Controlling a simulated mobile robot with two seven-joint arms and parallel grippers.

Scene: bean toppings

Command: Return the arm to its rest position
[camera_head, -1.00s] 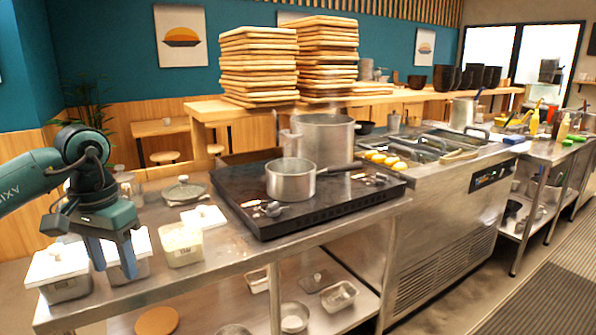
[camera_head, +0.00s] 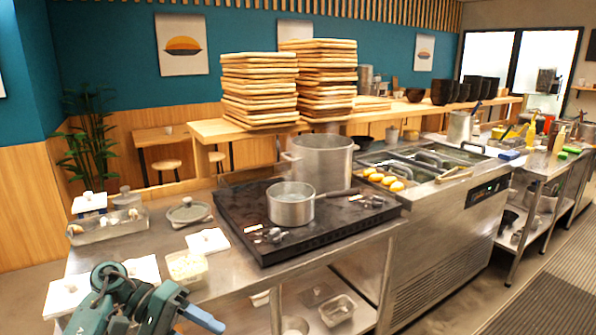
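My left arm shows at the bottom left of the head view, low in front of the counter. Its gripper (camera_head: 200,316) points down and to the right, with one blue finger clearly in view. The other finger is not clearly seen, so I cannot tell how wide it is open. I see nothing held in it. My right arm and gripper are out of view.
A white-lidded container (camera_head: 66,294) and an open container (camera_head: 187,267) stand on the steel counter close behind my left arm. A loose white lid (camera_head: 208,241) lies nearby. A saucepan (camera_head: 290,207) and a larger pot (camera_head: 322,160) stand on the black stove (camera_head: 262,247).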

